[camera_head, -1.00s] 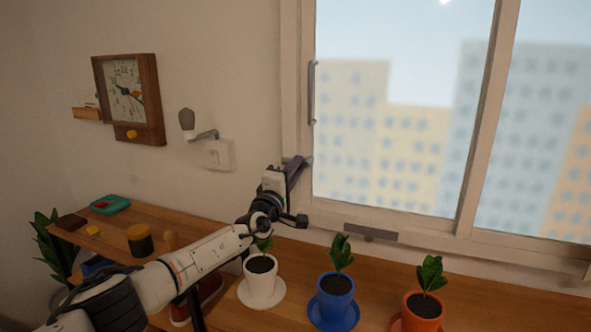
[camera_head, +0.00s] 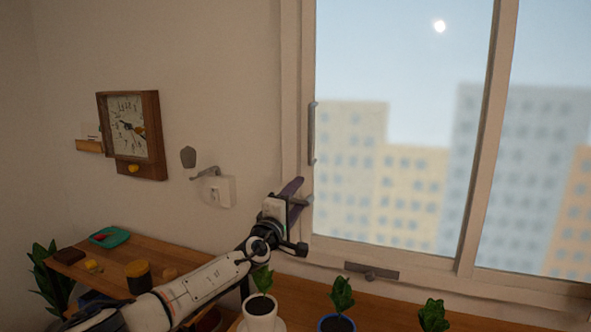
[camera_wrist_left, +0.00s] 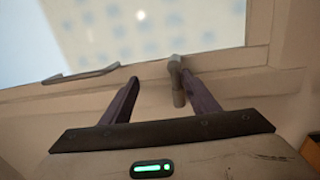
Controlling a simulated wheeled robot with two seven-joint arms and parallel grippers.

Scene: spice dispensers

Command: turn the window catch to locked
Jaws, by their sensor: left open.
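The window catch (camera_wrist_left: 177,82) is a small grey lever on the pale window frame. In the left wrist view it lies between my two dark fingers, close beside the right-hand one; I cannot tell whether they touch. In the head view the catch (camera_head: 304,200) is at the left upright of the window, partly hidden by my left gripper (camera_head: 301,193). The left gripper (camera_wrist_left: 160,80) is open, its fingertips spread near the frame. My right gripper is out of view.
A long grey handle (camera_head: 311,134) is above the catch, and also shows in the wrist view (camera_wrist_left: 80,74). A grey plate with a knob (camera_head: 372,271) is on the lower rail. Potted plants, including a white pot (camera_head: 260,312), stand below.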

